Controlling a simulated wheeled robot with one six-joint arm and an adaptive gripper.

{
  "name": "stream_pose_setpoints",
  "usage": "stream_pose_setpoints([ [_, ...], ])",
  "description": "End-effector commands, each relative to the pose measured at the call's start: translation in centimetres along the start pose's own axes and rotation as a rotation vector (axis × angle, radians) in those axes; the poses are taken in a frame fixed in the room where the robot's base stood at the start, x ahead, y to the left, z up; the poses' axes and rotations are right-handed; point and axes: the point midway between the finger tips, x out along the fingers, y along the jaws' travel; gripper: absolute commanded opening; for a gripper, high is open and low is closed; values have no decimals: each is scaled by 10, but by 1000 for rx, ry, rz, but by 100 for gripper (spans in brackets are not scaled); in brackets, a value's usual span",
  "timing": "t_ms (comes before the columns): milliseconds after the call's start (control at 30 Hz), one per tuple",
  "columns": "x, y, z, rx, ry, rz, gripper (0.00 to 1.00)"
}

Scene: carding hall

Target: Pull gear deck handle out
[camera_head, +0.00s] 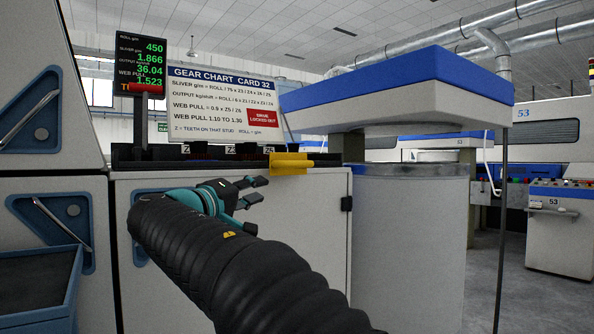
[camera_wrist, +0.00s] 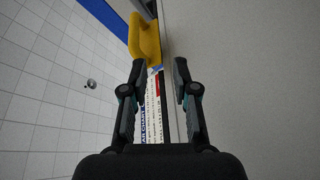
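The gear deck handle (camera_head: 290,164) is a yellow block on the front edge of the dark gear deck (camera_head: 215,163), above a pale cabinet front. It also shows in the wrist view (camera_wrist: 146,42), ahead of my fingertips and towards the upper left. My gripper (camera_head: 257,190) is below and left of the handle in the head view, in front of the cabinet. In the wrist view its two fingers (camera_wrist: 159,68) are apart with nothing between them. The gripper is apart from the handle.
A gear chart board (camera_head: 225,105) and a digital display (camera_head: 141,65) stand behind the deck. A blue-topped machine head (camera_head: 395,85) overhangs a grey cylinder (camera_head: 405,250) to the right. A blue tray (camera_head: 40,285) is at lower left. Floor is open at far right.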

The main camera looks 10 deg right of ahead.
Motion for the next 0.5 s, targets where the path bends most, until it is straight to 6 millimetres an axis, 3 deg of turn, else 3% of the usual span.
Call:
stream_pose_setpoints([
  [33, 0, 15, -2, 24, 2, 46, 29],
  [133, 0, 30, 0, 56, -1, 109, 29],
  [333, 11, 31, 2, 86, -10, 110, 29],
  [500, 38, 35, 2, 84, -12, 110, 29],
])
